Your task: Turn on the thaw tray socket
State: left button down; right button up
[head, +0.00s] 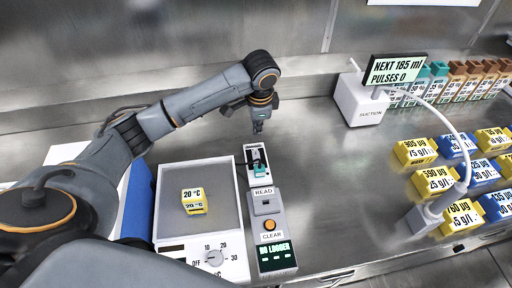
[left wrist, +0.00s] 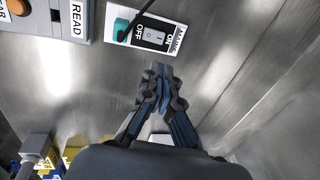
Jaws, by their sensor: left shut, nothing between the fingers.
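The socket panel (head: 247,153) is a white plate on the bench at the centre of the head view, with a dark rocker switch and a teal plug. In the left wrist view the socket panel (left wrist: 116,48) shows OFF and ON labels beside the rocker switch (left wrist: 154,36), with a black cord running to the plug (left wrist: 121,29). The switch position is not clear. My left gripper (head: 259,128) points down just beyond the socket's far end. It is shut and empty, its fingertips (left wrist: 160,72) apart from the switch. My right gripper is not in view.
A suction unit (head: 360,103) and several labelled blocks stand right. Bench between is clear.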

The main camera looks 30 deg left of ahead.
pick_arm(q)
send_near(255, 153)
jog(key=f, duration=0.2)
jog(key=f+p, duration=0.1)
jog(key=f, duration=0.1)
jog(key=w+f+p, duration=0.1)
jog(key=f, duration=0.1)
jog(key=shift+w+a+f, duration=0.15)
jog(key=shift+a+f, duration=0.15)
jog(key=shift+f, duration=0.15)
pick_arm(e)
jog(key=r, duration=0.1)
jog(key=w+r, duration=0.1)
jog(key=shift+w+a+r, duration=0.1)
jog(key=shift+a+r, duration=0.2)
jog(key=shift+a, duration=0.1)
pick_arm(q)
jog(key=shift+w+a+f+g+h, duration=0.15)
jog(key=shift+f+g+h, duration=0.15)
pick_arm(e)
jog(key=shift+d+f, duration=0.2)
